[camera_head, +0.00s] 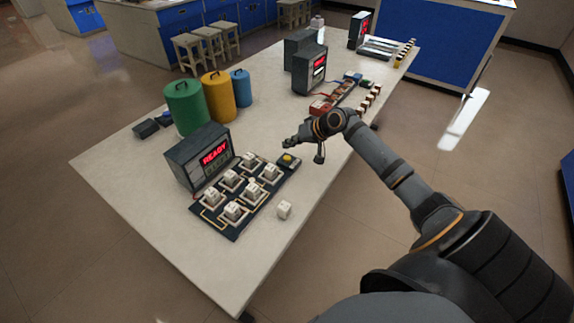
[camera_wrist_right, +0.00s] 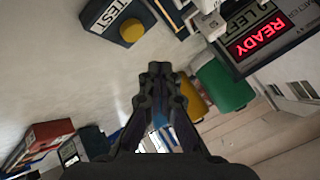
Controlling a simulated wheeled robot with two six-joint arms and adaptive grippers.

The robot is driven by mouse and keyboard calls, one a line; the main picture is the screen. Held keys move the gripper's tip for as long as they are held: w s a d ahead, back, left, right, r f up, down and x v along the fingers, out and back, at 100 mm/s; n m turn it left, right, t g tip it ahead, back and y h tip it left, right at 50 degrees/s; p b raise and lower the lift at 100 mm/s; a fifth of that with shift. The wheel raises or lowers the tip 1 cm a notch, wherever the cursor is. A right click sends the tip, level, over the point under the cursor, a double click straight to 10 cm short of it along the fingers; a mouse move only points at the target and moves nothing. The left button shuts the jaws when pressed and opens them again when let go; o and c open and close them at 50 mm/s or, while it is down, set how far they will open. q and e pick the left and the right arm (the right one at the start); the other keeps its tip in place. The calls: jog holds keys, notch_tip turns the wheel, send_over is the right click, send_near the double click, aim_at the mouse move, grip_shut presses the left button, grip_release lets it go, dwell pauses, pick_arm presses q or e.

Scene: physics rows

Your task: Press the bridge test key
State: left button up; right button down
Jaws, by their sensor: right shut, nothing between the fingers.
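The test key is a small dark block with a round yellow button (camera_head: 287,158), at the far right corner of the dark bridge board (camera_head: 236,232) in the head view. In the right wrist view the yellow button (camera_wrist_right: 133,31) sits beside a white label reading TEST (camera_wrist_right: 118,10). A meter box (camera_head: 199,157) behind the board shows READY in red. My right gripper (camera_head: 287,143) is shut and empty, above the table a little beyond the button in the head view. It shows in the wrist view (camera_wrist_right: 159,68), apart from the button. My left gripper is not in view.
Several white blocks (camera_head: 234,212) sit on the board, and one loose white block (camera_head: 284,209) lies on the table (camera_head: 150,215) beside it. Green (camera_head: 186,107), yellow (camera_head: 218,96) and blue (camera_head: 241,88) canisters stand behind. Other instruments (camera_head: 309,72) stand farther along the table.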

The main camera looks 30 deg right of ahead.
aim_at(289, 158)
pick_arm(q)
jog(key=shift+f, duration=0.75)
pick_arm(e)
jog(key=shift+f, duration=1.45)
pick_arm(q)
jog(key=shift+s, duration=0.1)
pick_arm(e)
jog(key=shift+f, duration=0.4)
jog(key=shift+f, duration=0.45)
jog(key=shift+r, duration=0.1)
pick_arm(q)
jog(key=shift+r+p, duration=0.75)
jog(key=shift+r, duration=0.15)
pick_arm(e)
jog(key=shift+r, duration=0.75)
notch_tip(289, 158, up, 5)
jog(key=p, duration=0.5)
jog(key=shift+r, duration=0.1)
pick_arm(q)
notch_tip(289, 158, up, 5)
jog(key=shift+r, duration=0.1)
